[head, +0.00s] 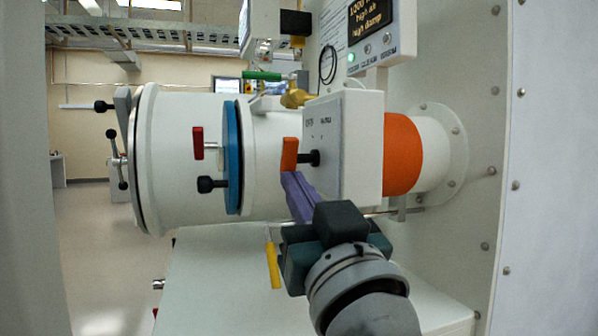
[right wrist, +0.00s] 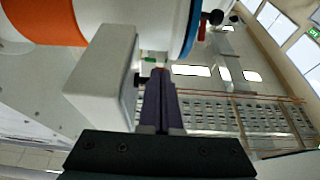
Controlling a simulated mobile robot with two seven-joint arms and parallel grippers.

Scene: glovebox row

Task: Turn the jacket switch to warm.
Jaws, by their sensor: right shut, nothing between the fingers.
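The switch is an orange lever (head: 289,155) on a black shaft (head: 311,158), sticking out from the face of a white box (head: 345,130). The lever stands about upright. Small lettering on the box is too small to read surely. The box sits in front of an orange jacket band (head: 402,154) around the white tube. My right gripper (head: 289,177) has purple fingers, shut and empty, with the tips just under the lever; I cannot tell if they touch it. In the right wrist view the fingertips (right wrist: 160,74) are beside the box (right wrist: 108,72). My left gripper is not in view.
A white chamber (head: 172,160) with a blue ring (head: 232,157) and a red handle (head: 198,143) lies left of the box. A green-handled brass valve (head: 297,97) is above it. A yellow handle (head: 273,265) hangs left of my right gripper. A display (head: 370,20) is above.

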